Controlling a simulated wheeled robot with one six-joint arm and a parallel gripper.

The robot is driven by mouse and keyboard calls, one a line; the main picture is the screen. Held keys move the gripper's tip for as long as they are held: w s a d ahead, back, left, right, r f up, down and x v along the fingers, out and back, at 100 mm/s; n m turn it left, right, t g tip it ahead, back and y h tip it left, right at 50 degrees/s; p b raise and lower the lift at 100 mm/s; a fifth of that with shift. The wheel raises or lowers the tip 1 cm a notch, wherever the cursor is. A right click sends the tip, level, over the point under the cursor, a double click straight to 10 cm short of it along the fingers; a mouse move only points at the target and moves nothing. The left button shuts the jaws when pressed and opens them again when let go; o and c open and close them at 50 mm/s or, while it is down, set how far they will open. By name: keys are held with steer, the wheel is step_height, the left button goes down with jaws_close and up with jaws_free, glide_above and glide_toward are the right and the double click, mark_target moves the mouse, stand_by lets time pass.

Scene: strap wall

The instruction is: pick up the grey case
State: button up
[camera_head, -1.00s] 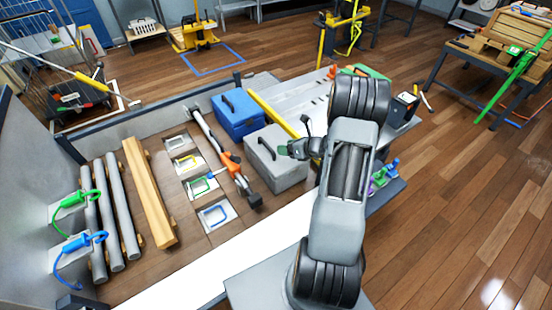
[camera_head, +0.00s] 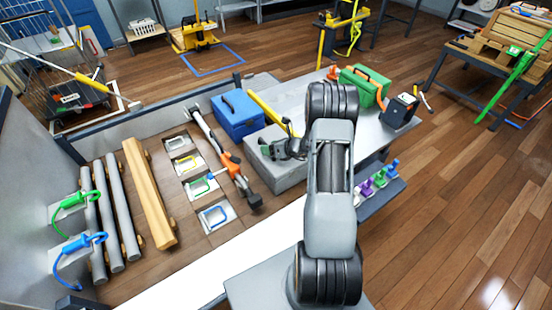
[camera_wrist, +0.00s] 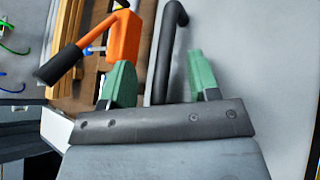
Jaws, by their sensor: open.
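The grey case (camera_head: 281,172) stands on the bench, left of my arm, beside the blue case. In the wrist view its grey top (camera_wrist: 250,70) fills the right side, and its dark bar handle (camera_wrist: 167,50) rises between my fingers. My gripper (camera_head: 277,147) is over the top of the case. In the wrist view my gripper (camera_wrist: 158,75) has two green fingers spread apart, one on each side of the handle. The fingers do not visibly press on the handle. In the head view my gripper covers most of the handle.
A blue case (camera_head: 238,114) stands behind the grey case. An orange and black tool (camera_head: 236,174) lies close to its left. A yellow bar (camera_head: 268,112) and a green case (camera_head: 364,86) are farther back. Small coloured items (camera_head: 378,178) sit on a shelf at right.

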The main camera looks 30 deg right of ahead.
jaws_close()
stand_by(0.4)
stand_by(0.9)
